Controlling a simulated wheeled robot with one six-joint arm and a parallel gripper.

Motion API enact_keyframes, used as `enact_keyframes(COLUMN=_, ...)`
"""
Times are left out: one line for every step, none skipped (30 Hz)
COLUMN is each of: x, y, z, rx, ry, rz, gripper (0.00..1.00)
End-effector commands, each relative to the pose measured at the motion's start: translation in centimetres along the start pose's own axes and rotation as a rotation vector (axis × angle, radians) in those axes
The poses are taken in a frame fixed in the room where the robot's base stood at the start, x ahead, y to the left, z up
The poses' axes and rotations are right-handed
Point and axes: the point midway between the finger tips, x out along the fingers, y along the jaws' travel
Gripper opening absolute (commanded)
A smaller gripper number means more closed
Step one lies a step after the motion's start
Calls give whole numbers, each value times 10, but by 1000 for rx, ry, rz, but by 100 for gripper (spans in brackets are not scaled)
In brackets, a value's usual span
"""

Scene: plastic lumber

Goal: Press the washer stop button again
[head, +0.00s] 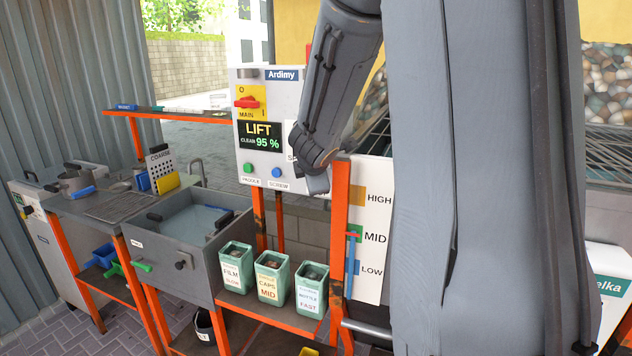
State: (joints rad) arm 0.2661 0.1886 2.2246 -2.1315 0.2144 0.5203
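The white control panel (262,176) marked Ardimy stands at the picture's centre. Its display (261,137) reads LIFT, CLEAN 95 %. A red main switch (247,102) sits above, on a yellow plate. No stop button is visible; my arm covers the panel's right part, where only the edge of a label beginning with S shows. My gripper (318,184) is at the panel's lower right, mostly hidden behind my wrist. Its fingers cannot be made out.
A grey water tank (170,258) stands left of the panel. Several green bins (269,279) sit on an orange-framed shelf below. A HIGH/MID/LOW board (371,275) is right of the panel, close to my arm. A sink bench (95,205) is farther left.

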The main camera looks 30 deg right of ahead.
Motion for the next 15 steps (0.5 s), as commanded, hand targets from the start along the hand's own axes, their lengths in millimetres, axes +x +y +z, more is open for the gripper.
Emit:
enact_keyframes(x=0, y=0, z=0, rx=0, ry=0, rz=0, gripper=0)
enact_keyframes(x=0, y=0, z=0, rx=0, ry=0, rz=0, gripper=0)
enact_keyframes(x=0, y=0, z=0, rx=0, ry=0, rz=0, gripper=0)
enact_keyframes(x=0, y=0, z=0, rx=0, ry=0, rz=0, gripper=0)
enact_keyframes(x=1, y=0, z=0, rx=1, ry=0, rz=0, gripper=0)
enact_keyframes(x=1, y=0, z=1, rx=1, ry=0, rz=0, gripper=0)
enact_keyframes(x=1, y=1, z=1, rx=1, ry=0, rz=0, gripper=0)
enact_keyframes(x=1, y=1, z=1, rx=1, ry=0, rz=0, gripper=0)
enact_keyframes(x=2, y=1, z=1, rx=1, ry=-1, rz=0, gripper=0)
enact_keyframes(x=2, y=1, z=1, rx=1, ry=-1, rz=0, gripper=0)
enact_keyframes(x=2, y=1, z=2, rx=1, ry=-1, rz=0, gripper=0)
enact_keyframes(x=2, y=2, z=2, rx=1, ry=-1, rz=0, gripper=0)
enact_keyframes(x=3, y=2, z=2, rx=1, ry=-1, rz=0, gripper=0)
enact_keyframes(x=3, y=2, z=2, rx=1, ry=-1, rz=0, gripper=0)
enact_keyframes(x=3, y=2, z=2, rx=1, ry=-1, rz=0, gripper=0)
